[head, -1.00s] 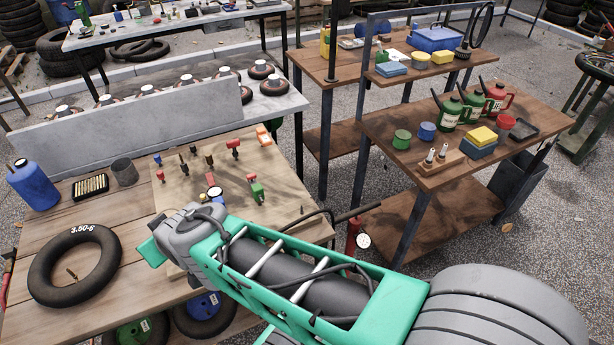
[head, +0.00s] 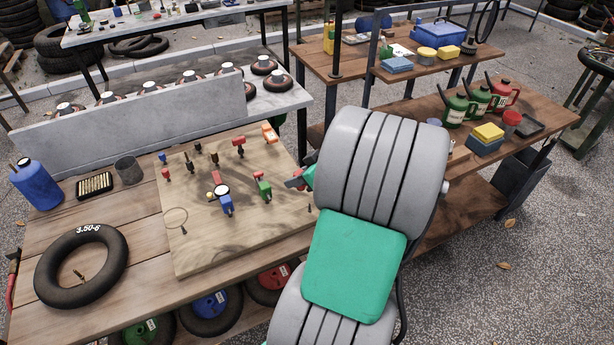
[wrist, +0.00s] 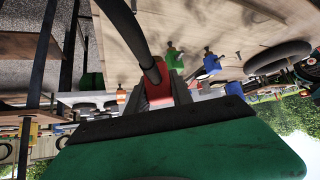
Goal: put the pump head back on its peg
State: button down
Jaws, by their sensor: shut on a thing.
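The pump head (wrist: 158,90) shows in the wrist view as a red block with a black hose running up from it. My gripper (wrist: 152,112) is shut on it; the fingers are mostly hidden behind the dark and green wrist parts. In the head view my gripper (head: 298,181) is mostly hidden behind my arm, over the right side of the wooden peg board (head: 195,255). A small bare peg (head: 310,208) stands near the board's right edge. A green head (head: 263,186) and a blue one (head: 227,204) are on the board, left of my gripper.
More small fittings, such as an orange one (head: 270,134), stand along the board's back. An inner tube (head: 82,262) and a blue tank (head: 36,184) are on the bench's left. A grey wall (head: 130,125) runs behind. My arm hides part of the right shelf.

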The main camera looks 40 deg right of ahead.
jog(key=shift+s+d, duration=0.7)
jog(key=shift+d, duration=0.2)
jog(key=shift+s+f+b, duration=0.1)
jog(key=shift+f+b, duration=0.15)
jog(key=shift+b, duration=0.15)
jog(key=b, duration=0.5)
send_over(310, 208)
jog(key=w, duration=0.1)
jog(key=f, duration=0.5)
jog(key=shift+w+f, duration=0.2)
jog(key=shift+f+b, duration=1.1)
jog(key=shift+b, duration=0.05)
dwell(0.3)
jog(key=c, duration=1.1)
grip_release()
jog(key=shift+o, duration=0.2)
jog(key=shift+r, duration=0.1)
